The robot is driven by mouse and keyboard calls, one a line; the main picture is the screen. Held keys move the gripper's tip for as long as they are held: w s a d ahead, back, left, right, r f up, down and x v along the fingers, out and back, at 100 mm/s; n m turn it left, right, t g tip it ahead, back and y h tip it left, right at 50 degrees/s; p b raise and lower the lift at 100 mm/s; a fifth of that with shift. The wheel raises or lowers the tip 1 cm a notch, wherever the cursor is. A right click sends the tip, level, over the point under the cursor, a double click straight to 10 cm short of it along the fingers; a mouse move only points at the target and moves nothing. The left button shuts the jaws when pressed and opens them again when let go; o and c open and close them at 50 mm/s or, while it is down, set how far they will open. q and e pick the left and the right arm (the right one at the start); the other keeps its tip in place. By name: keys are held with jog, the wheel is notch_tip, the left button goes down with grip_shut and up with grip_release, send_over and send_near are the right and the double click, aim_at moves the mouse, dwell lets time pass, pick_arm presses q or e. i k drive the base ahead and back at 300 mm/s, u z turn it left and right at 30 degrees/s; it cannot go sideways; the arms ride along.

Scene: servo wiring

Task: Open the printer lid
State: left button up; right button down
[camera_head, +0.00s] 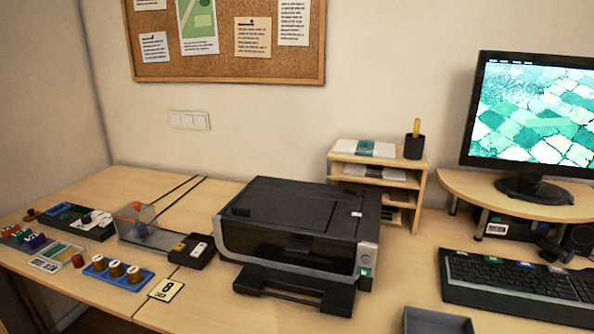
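The black printer (298,235) stands on the desk in the middle of the head view. Its flat top lid (290,205) looks closed. A grey panel with a button and a green label (366,260) is at its front right corner. A dark output tray (292,287) sticks out at the front. Neither of my grippers shows in this view.
A wooden shelf (375,178) with papers and a pen cup (414,146) stands behind the printer at right. A keyboard (515,283) and monitor (535,115) are at right. A clear box (140,228) and a blue tray (118,272) are at left. A grey bin (437,321) is at front.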

aim_at(312, 214)
jog(key=k, duration=1.3)
jog(key=u, duration=0.2)
jog(key=i, duration=0.7)
jog(key=u, duration=0.45)
